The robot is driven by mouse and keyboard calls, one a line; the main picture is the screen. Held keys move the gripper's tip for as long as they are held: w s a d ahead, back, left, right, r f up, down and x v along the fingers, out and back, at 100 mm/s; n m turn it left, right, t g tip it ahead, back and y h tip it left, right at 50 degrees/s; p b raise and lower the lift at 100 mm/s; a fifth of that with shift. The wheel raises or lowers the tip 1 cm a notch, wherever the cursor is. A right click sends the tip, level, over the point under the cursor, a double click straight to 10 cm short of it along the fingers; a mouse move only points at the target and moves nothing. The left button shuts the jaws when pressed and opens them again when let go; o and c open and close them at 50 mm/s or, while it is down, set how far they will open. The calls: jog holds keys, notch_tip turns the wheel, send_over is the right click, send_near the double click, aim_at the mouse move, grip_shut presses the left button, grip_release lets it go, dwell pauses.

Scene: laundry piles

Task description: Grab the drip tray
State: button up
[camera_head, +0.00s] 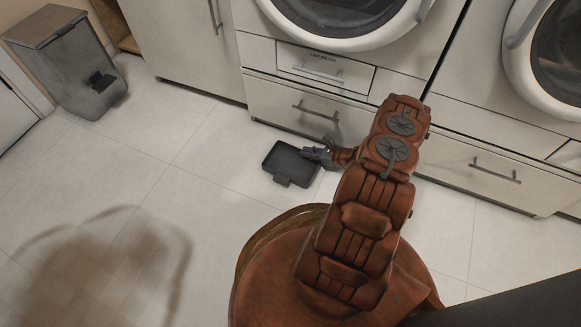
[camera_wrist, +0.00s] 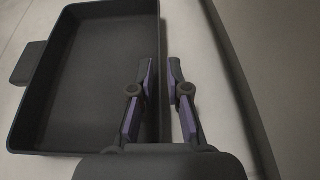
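The drip tray (camera_head: 292,163) is a dark grey, shallow rectangular tray with a tab handle. It lies on the tiled floor in front of the washing machine drawers. In the wrist view the drip tray (camera_wrist: 100,30) fills the left side, with its tab at the far left. My gripper (camera_head: 312,153) is at the tray's right side in the head view. In the wrist view my gripper (camera_wrist: 160,68) is open, its left finger over the tray's inside and its right finger outside. The tray's right wall runs between the fingers. Contact with the wall cannot be told.
A drawer front (camera_head: 290,100) with a handle stands close behind the tray. A grey bin (camera_head: 70,65) stands at the upper left. The tiled floor (camera_head: 150,180) left of the tray is clear. Washing machines (camera_head: 345,10) stand above the drawers.

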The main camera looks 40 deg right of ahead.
grip_shut()
